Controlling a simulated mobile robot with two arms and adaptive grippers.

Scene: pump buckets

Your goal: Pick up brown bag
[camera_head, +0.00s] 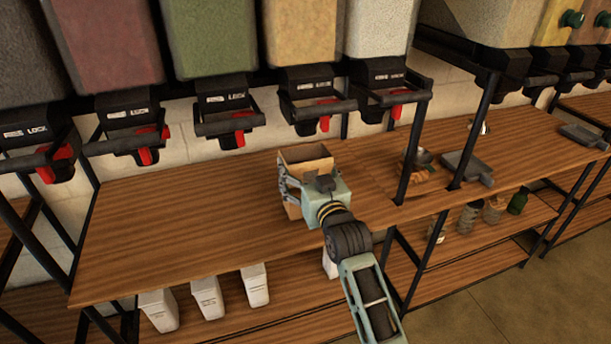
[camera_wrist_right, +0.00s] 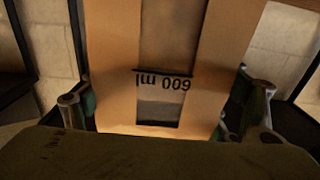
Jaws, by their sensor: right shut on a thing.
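The brown bag (camera_head: 305,154) is upright at the wooden shelf, under the row of dispensers. My right gripper (camera_head: 291,186) is shut on it, with its fingers along the bag's sides. The gripper body hides much of the bag in the head view. In the right wrist view the bag (camera_wrist_right: 208,75) fills the middle, with a dark window strip and an upside-down "600 ml" marking. The right gripper's fingers (camera_wrist_right: 165,112) show at both sides of it. I cannot tell whether the bag touches the shelf. My left gripper is not in view.
The wooden shelf (camera_head: 170,230) is bare left of the bag. Dispensers with black spouts and red levers (camera_head: 237,122) hang above it. Several white containers (camera_head: 207,298) stand on the lower shelf. A grey scoop-like item (camera_head: 467,165) lies right of the black posts (camera_head: 421,130).

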